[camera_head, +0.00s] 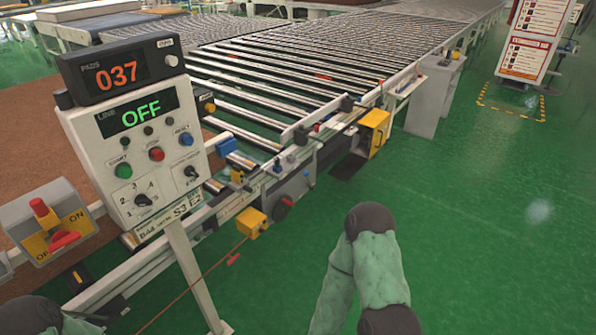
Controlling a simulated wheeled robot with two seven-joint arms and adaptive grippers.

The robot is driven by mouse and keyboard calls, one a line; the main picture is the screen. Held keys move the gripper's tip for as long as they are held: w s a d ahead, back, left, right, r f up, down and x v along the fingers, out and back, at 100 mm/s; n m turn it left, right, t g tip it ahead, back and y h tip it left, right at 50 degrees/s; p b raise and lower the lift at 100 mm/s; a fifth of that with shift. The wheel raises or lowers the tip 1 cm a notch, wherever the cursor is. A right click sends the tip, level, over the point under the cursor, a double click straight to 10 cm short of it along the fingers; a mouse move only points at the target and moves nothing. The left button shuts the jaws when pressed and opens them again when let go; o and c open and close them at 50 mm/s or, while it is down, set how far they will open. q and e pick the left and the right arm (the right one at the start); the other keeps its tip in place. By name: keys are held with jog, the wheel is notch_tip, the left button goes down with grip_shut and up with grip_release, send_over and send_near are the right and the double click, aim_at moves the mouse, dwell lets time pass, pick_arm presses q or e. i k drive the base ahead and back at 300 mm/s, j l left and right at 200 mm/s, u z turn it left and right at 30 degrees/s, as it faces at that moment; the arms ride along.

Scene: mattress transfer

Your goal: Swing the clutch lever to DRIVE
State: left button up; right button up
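A grey box with a dark round part and a red knob (287,201) sits on the side of the roller conveyor, near the picture's middle. It may be the clutch lever; its DRIVE marking cannot be read. A second red-handled switch (40,207) stands on a grey and yellow ON/OFF box at the far left. Neither gripper shows. My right arm, in a green sleeve with dark joints, rises at the lower middle right, apart from the conveyor. Only a bit of my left arm shows at the bottom left corner.
A control panel (115,195) on a post reads 037 and OFF and stands left of the grey box. The roller conveyor (300,60) runs to the back. A red cord runs below its near side, by a yellow box (250,222). Green floor (480,210) is open at right.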

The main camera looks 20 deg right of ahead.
aim_at(305, 173)
jog(key=i+l+u, duration=0.1)
jog(key=i+l, duration=0.15)
jog(key=l, duration=0.2)
jog(key=i+l+u, duration=0.15)
jog(key=l, duration=0.25)
jog(key=i+l+u, duration=0.1)
jog(key=i+l, duration=0.2)
jog(key=l, duration=0.2)
jog(key=i+l+u, duration=0.15)
jog(key=l, duration=0.35)
jog(key=i+l+u, duration=0.1)
jog(key=i+l, duration=0.15)
jog(key=l, duration=0.25)
jog(key=i+l+u, duration=0.15)
jog(key=l, duration=0.4)
jog(key=i+l+u, duration=0.1)
jog(key=l, duration=0.45)
jog(key=i+l+u, duration=0.15)
jog(key=l, duration=0.4)
